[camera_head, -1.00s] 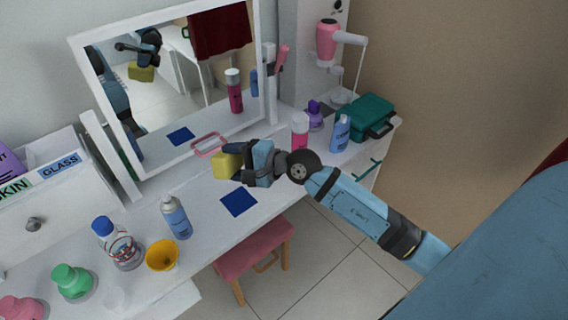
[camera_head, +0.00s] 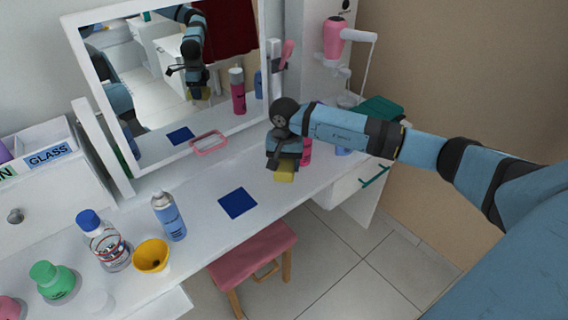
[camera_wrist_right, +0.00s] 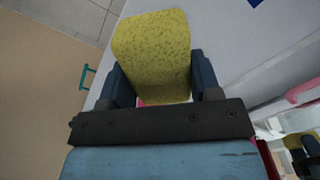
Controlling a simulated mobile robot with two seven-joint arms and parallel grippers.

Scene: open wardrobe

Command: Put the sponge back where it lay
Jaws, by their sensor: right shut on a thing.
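My right gripper (camera_head: 284,158) is shut on the yellow sponge (camera_head: 285,171) over the right part of the white table, to the right of a blue square (camera_head: 238,203). In the right wrist view the sponge (camera_wrist_right: 153,55) sits between the two dark fingers of my right gripper (camera_wrist_right: 155,82). Whether the sponge touches the table top I cannot tell. The blue square lies flat and bare on the table. My left gripper is not seen directly in the head view.
A pink-rimmed item (camera_head: 209,143) lies by the mirror. A pink bottle (camera_head: 306,152) stands close behind the gripper, and a teal case (camera_head: 381,108) is at the right end. A spray can (camera_head: 168,216) and a yellow cup (camera_head: 152,256) stand left. A pink stool (camera_head: 254,262) is below the front edge.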

